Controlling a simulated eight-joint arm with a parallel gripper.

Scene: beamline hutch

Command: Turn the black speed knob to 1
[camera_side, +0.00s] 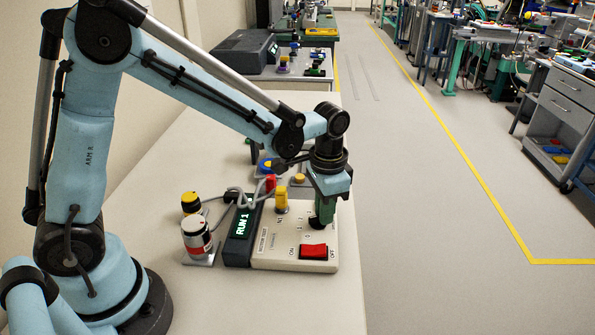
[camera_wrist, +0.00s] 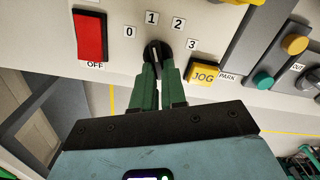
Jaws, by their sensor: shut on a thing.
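The black speed knob (camera_wrist: 158,48) sits on the pale control box among printed marks 0, 1, 2 and 3. Its short white pointer line points up, close to the 1 mark (camera_wrist: 152,17). My gripper's green fingers (camera_wrist: 157,72) are shut on the knob from its near side and hide part of it. In the side view, my gripper (camera_side: 321,213) points down onto the right part of the control box (camera_side: 283,263), and the knob is mostly hidden beneath it. The green-lit display (camera_side: 242,224) reads "RUN 1".
A red rocker switch (camera_side: 313,251) marked ON and OFF lies close to the knob. A yellow JOG button (camera_wrist: 203,72) is beside it in the wrist view. A yellow knob (camera_side: 281,199) stands on the box. A white-and-red cylinder (camera_side: 197,238) stands left of the display.

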